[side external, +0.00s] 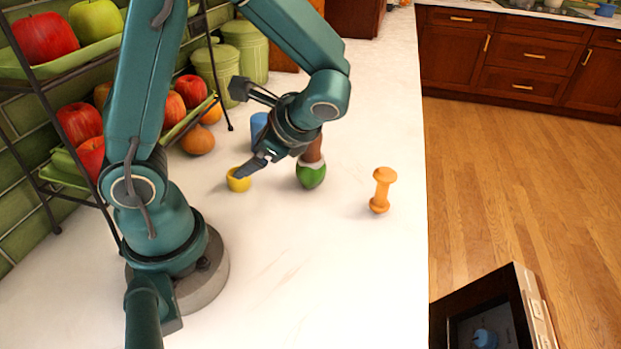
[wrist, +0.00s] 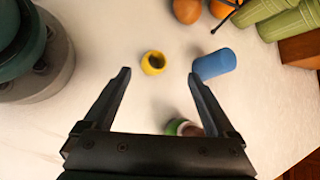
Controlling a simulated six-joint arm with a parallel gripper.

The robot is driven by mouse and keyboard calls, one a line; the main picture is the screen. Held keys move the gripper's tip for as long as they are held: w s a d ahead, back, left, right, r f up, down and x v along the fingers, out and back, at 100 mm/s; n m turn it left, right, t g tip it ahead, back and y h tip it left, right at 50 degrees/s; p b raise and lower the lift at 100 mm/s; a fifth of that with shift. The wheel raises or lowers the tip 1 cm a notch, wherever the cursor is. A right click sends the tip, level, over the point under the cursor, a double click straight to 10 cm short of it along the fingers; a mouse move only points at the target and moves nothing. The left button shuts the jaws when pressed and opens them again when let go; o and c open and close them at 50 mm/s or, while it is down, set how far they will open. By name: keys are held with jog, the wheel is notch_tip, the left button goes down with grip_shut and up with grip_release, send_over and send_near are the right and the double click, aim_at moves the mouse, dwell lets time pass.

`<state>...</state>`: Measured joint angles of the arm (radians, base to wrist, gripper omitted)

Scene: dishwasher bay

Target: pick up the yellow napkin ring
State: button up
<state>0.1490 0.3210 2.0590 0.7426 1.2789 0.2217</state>
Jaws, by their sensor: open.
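The yellow napkin ring (side external: 238,180) rests on the white counter in the side view, just below one fingertip of my gripper (side external: 243,136). In the wrist view the yellow ring (wrist: 153,63) shows its dark opening, ahead of and between the open fingers of my gripper (wrist: 158,72). Nothing is between the fingers at their tips. From the side view I cannot tell whether the near finger touches the ring or only overlaps it.
A blue cylinder (wrist: 214,64) lies beside the right finger. A green and brown object (side external: 311,175) stands right of the ring. An orange dumbbell-shaped piece (side external: 381,190) stands near the counter edge. A fruit rack (side external: 62,180) and green canisters (side external: 216,70) stand behind.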

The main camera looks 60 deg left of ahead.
jog(key=f+m+y, duration=0.1)
jog(key=a+f+m+y, duration=0.1)
jog(key=w+f+m+g, duration=0.1)
jog(key=f, duration=0.1)
jog(key=shift+a+y, duration=0.35)
jog(key=shift+y, duration=0.05)
jog(key=f+m, duration=0.1)
jog(key=s+f+m+y, duration=0.1)
jog(key=shift+a+f+g, duration=0.1)
jog(key=shift+f+g, duration=0.2)
jog(key=shift+f, duration=0.1)
jog(key=shift+s+f, duration=0.15)
jog(key=shift+x, duration=2.55)
jog(key=c, duration=1.4)
